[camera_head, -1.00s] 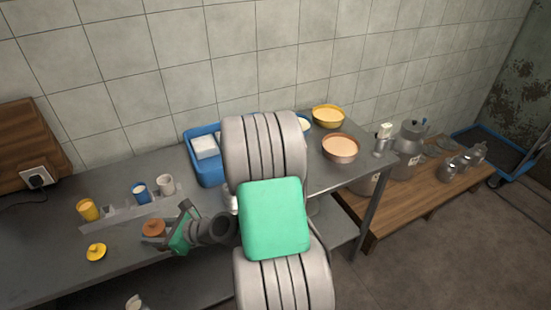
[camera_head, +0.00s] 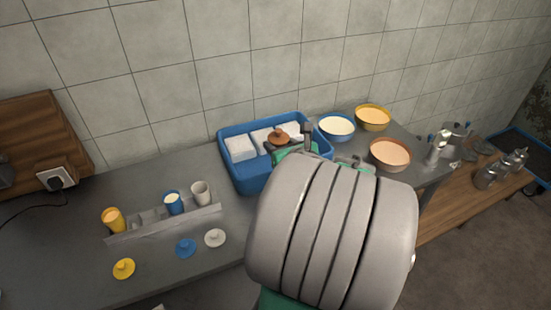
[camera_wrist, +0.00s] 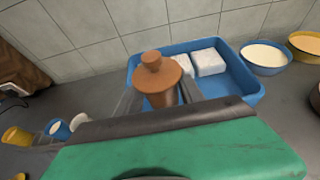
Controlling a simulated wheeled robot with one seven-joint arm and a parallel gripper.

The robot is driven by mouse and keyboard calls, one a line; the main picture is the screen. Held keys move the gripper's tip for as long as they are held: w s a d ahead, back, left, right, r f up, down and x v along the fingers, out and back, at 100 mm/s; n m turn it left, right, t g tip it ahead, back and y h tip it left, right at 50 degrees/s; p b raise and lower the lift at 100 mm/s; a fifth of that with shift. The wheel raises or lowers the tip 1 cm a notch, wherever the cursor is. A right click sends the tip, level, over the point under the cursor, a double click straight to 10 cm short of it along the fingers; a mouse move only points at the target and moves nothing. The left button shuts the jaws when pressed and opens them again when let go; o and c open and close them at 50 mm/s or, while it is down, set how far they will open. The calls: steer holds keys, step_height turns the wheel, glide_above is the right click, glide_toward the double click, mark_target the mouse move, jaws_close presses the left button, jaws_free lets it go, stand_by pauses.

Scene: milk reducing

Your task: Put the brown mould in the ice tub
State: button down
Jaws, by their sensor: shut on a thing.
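The brown mould (camera_head: 281,134), capped with a knobbed brown lid, is held upright in my gripper (camera_head: 283,147). In the wrist view the mould (camera_wrist: 157,78) stands between the two fingers of my gripper (camera_wrist: 160,98), which are shut on it. The ice tub (camera_head: 228,170) is a blue rectangular tub with white blocks inside. In the head view the mould appears over the tub's middle and right part. In the wrist view the tub (camera_wrist: 245,92) lies behind and right of the mould. I cannot tell the mould's exact height above the tub.
A rack (camera_head: 150,231) holds a yellow cup (camera_head: 113,220), a blue cup (camera_head: 174,203) and a white cup (camera_head: 201,192). Loose yellow (camera_head: 123,268), blue (camera_head: 186,248) and white (camera_head: 214,238) lids lie in front. Bowls (camera_head: 389,153) stand right of the tub.

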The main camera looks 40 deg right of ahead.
steer(key=w+d+f, duration=0.2)
steer(key=d+f, duration=0.1)
steer(key=f, duration=0.1)
steer(key=w+d+f+p, duration=0.1)
steer(key=w+d+f, duration=0.2)
steer(key=d+f, duration=0.1)
steer(key=w+d+f, duration=0.2)
steer(key=d+f, duration=0.2)
steer(key=shift+w+f+p, duration=0.25)
steer(key=shift+f+p, duration=0.05)
steer(key=shift+f, duration=0.1)
steer(key=shift+f, duration=0.1)
steer(key=c, duration=0.7)
jaws_free()
